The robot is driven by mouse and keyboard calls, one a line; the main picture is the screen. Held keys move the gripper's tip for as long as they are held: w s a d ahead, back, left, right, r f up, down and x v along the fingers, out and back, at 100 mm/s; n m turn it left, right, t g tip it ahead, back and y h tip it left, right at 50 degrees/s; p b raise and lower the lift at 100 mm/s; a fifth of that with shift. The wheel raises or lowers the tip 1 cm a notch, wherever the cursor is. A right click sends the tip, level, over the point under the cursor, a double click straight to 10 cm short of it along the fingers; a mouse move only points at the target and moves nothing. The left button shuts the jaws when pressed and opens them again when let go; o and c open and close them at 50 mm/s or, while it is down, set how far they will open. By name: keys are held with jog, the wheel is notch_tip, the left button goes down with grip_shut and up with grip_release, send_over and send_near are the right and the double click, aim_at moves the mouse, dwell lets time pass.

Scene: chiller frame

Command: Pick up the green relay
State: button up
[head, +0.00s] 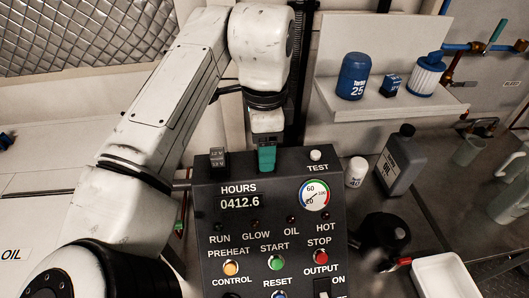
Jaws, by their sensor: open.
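The green relay (267,159) stands at the top edge of the dark control panel (215,245), right of a grey relay. My gripper (266,142) is at the end of the white arm, pointing down directly above and around the top of the green relay. Its fingers are small and partly dark in this view, so contact with the relay cannot be told. The jaws are open. The relay's lower end meets the panel's top, and its far side is hidden.
A grey relay (218,158) sits close left of the green one. A TEST button (316,155) is to the right. A white shelf (400,104) with blue containers is at upper right. A grey bottle (401,160) and a white tray (445,276) stand right of the panel.

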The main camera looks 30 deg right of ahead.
jog(key=shift+c, duration=0.3)
grip_shut()
jog(key=shift+r, duration=0.15)
